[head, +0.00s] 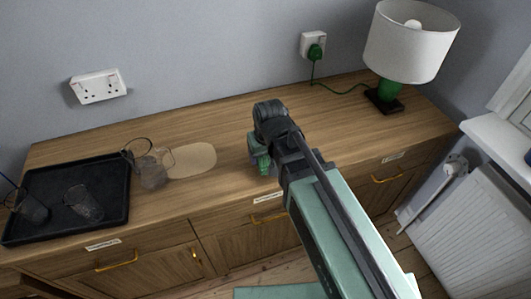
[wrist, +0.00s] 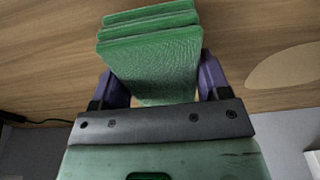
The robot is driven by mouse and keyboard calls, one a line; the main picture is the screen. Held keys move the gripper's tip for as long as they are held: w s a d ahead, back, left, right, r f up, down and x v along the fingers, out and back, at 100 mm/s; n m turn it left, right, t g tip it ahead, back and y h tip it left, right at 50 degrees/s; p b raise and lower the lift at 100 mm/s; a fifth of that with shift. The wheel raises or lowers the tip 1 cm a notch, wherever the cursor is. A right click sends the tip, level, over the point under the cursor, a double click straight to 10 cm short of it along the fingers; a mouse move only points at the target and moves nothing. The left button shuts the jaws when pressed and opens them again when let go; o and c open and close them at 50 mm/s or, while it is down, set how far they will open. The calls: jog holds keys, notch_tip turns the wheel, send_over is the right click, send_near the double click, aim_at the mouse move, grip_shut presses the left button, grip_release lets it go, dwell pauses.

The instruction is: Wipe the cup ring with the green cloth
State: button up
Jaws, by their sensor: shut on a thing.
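The green cloth (wrist: 150,60) is folded in layers between the two fingers of my gripper (wrist: 158,82) in the wrist view. My gripper is shut on it. In the head view my gripper (head: 262,160) is low over the middle of the wooden sideboard top, and a bit of the cloth (head: 264,164) shows under it. I cannot tell whether the cloth touches the wood. A pale tan oval patch (head: 194,160) lies on the top to the left of my gripper; it also shows at the right of the wrist view (wrist: 288,66). I cannot make out a distinct cup ring.
A glass jug (head: 152,172) stands at the patch's left edge. A black tray (head: 110,215) with glasses (head: 84,203) is further left. A lamp (head: 410,45) stands at the right end, its green cord running to a wall socket (head: 313,44). The wood between gripper and lamp is clear.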

jog(key=shift+r+p, duration=1.3)
jog(key=shift+r, duration=0.55)
jog(key=shift+r+p, duration=1.45)
